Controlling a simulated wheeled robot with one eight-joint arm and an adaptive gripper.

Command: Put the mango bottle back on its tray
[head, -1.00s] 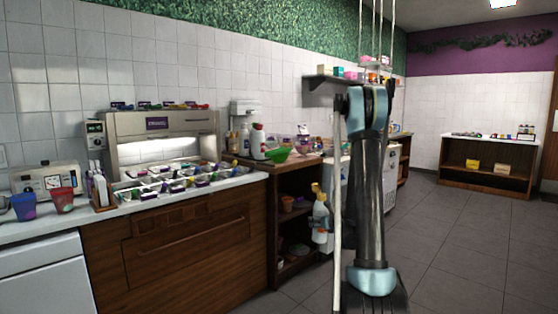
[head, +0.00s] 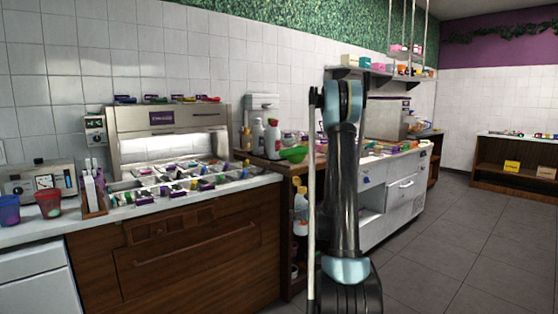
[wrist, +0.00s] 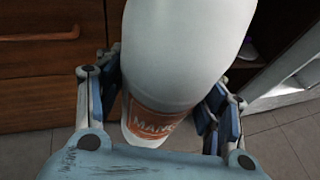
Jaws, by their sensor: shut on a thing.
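The mango bottle (wrist: 172,50) fills the middle of the wrist view. It is white, with an orange label reading "MANGO". My gripper (wrist: 163,90) is shut on it, with a finger on each side. In the head view a white bottle with a yellow-orange top (head: 301,208) shows left of my arm, in front of the counter; it appears to be the held one. My gripper is mostly hidden there. A small brown tray (head: 95,209) with slim white bottles stands on the left counter. I cannot tell which tray is the mango bottle's.
The counter has a topping station with several containers (head: 170,185), cups (head: 49,204), a green bowl (head: 293,154) and white bottles (head: 273,138). A wooden cabinet (head: 170,255) is below. A white unit (head: 400,195) stands behind my arm. Grey floor (head: 470,240) is clear at right.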

